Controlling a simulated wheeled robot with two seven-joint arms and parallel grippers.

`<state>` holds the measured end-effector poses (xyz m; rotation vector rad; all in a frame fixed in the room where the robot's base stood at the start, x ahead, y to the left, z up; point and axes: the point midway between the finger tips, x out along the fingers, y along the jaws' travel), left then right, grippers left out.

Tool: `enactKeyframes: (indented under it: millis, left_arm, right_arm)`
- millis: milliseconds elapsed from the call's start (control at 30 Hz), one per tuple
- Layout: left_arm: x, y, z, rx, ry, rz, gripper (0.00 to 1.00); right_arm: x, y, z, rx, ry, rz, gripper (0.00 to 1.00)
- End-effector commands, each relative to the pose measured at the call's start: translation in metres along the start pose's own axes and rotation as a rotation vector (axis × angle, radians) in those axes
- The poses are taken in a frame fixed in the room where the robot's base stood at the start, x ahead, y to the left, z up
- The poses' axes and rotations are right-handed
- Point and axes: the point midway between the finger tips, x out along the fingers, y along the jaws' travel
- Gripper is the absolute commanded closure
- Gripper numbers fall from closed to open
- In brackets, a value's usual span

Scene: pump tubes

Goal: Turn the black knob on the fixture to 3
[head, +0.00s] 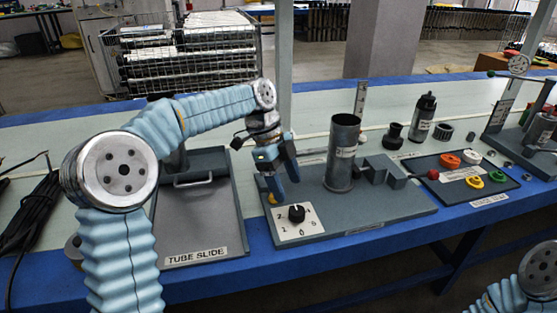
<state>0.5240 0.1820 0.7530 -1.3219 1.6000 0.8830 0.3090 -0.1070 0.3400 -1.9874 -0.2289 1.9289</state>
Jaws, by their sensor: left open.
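The black knob (296,214) sits on a white dial plate (312,229) with printed numbers, at the front left corner of the grey fixture (385,209). Its pointing direction is too small to tell surely. My left gripper (282,193) is open and empty, with its fingers pointing down just behind and above the knob, apart from it as far as I can tell. The fixture also carries an upright grey cylinder (341,160) right of the gripper. My right gripper is out of view; only part of that arm shows at the bottom right.
A grey tray labelled TUBE SLIDE (200,220) lies left of the fixture. Right of it are a mat with coloured rings (490,188), a black bottle (421,117) and another stand (520,125). The blue table edge (250,273) runs along the front.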

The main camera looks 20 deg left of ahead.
Motion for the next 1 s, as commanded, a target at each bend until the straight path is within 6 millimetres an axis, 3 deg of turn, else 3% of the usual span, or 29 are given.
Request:
enactKeyframes:
  millis: [100, 333, 1000]
  left_arm:
    - [-0.030, -0.001, -0.001, 0.000, 0.000, -0.003, 0.31]
    - [-0.062, 0.000, 0.000, 0.000, 0.000, 0.000, 0.31]
    - [-0.067, 0.000, 0.000, 0.000, 0.000, 0.001, 0.31]
  right_arm:
    - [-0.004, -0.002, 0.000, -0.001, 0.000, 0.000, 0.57]
    - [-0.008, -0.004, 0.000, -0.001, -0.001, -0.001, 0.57]
    - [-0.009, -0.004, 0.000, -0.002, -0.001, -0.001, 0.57]
